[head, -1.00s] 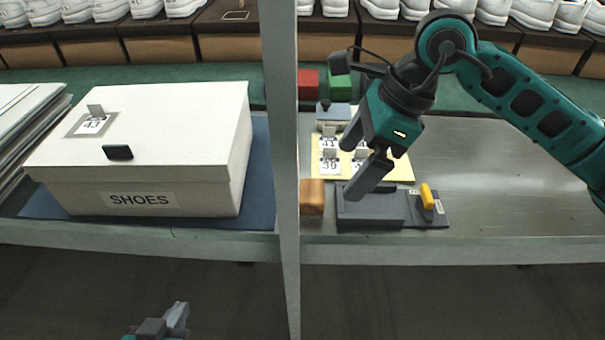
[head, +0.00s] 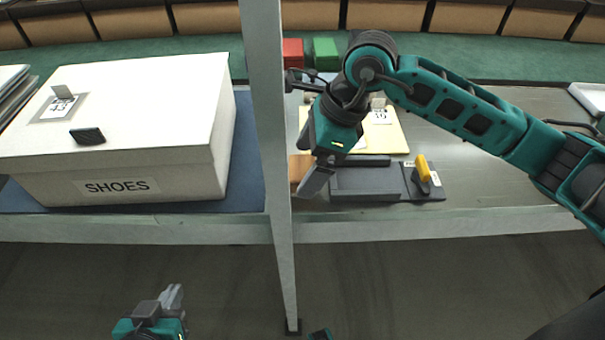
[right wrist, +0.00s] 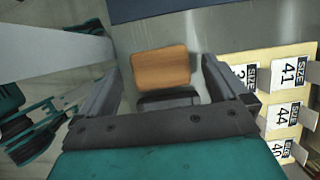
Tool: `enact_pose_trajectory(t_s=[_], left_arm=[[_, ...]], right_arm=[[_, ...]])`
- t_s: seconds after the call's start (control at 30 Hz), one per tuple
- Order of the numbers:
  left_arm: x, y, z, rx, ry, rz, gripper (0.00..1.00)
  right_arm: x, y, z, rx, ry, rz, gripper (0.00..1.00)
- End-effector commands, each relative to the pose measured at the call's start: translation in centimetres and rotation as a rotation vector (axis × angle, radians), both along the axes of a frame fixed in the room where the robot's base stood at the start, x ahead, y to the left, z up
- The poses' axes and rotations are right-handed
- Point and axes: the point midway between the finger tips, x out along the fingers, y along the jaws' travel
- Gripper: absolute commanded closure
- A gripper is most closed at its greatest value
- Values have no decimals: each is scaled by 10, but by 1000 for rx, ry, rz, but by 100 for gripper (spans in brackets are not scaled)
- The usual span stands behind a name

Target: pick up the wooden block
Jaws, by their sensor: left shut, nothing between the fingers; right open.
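The wooden block (head: 300,167) is a small orange-brown block on the metal shelf, just right of the grey post. My right gripper (head: 314,184) hangs over it and hides part of it in the head view. In the right wrist view the wooden block (right wrist: 161,69) lies ahead, between the lines of the two open fingers. The right gripper (right wrist: 165,85) is open and empty, apart from the block as far as I can tell. My left gripper (head: 172,295) is low at the bottom left, in front of the shelf, shut and empty.
The grey post (head: 267,120) stands close left of the block. A dark grey tray-like fixture (head: 365,185) with a yellow handle (head: 423,167) lies right of it. A yellow board (head: 395,140) with size cards is behind. A white SHOES box (head: 120,130) fills the left side.

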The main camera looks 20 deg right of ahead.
Motion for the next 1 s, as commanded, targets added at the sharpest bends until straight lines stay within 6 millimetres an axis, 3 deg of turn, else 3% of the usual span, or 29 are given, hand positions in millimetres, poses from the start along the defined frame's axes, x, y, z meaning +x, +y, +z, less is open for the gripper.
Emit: enact_pose_trajectory(t_s=[0.17, 0.43, 1.0], left_arm=[[1, -1, -4, -3, -2, 2, 100], [5, -1, -1, -5, -10, 3, 100], [4, -1, -1, -4, -10, 2, 100]], right_arm=[[3, 9, -21, 1, 1, 2, 0], [3, 10, -23, 0, 0, 1, 0], [3, 10, -23, 0, -1, 0, 54]])
